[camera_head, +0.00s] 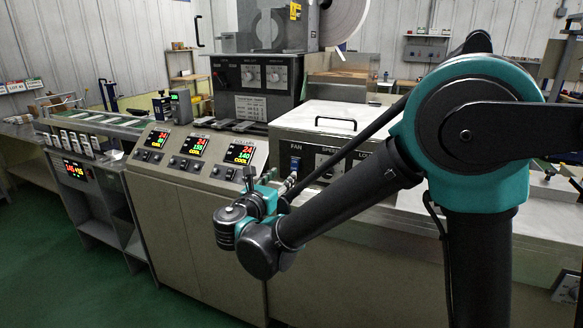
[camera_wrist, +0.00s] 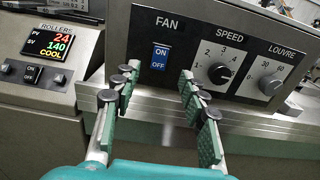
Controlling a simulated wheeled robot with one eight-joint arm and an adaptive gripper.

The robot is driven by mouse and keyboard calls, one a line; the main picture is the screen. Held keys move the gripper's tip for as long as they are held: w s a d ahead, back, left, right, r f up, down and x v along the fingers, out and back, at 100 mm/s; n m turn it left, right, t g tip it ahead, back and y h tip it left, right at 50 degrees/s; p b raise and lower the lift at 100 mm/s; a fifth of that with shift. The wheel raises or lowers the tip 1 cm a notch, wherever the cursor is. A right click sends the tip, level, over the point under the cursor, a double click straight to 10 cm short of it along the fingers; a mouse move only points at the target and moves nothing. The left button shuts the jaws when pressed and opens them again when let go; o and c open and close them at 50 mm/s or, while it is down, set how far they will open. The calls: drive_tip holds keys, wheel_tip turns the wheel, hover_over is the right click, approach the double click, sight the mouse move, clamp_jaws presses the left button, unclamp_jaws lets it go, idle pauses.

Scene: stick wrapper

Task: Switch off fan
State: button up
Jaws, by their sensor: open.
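The fan switch (camera_wrist: 160,57) is a blue rocker marked ON at the top and OFF at the bottom, under the word FAN on a dark panel. In the head view the switch (camera_head: 295,164) shows small at the left of the panel below the light box. I cannot tell which side of it is pressed. My gripper (camera_wrist: 158,75) is open and empty, with its two fingers spread to either side just below the switch in the wrist view. A gap to the panel seems to remain. My gripper (camera_head: 272,182) also shows in front of the panel in the head view.
Right of the switch are a SPEED knob (camera_wrist: 219,73) and a LOUVRE knob (camera_wrist: 271,84). A ROLLERS controller (camera_wrist: 48,48) with its own switch stands to the left. A metal ledge (camera_wrist: 262,125) runs below the panel. Open floor (camera_head: 60,270) lies at the left.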

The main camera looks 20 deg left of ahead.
sight(294, 164)
drive_tip(key=w, duration=0.7)
drive_tip(key=shift+w+d, duration=0.35)
clamp_jaws()
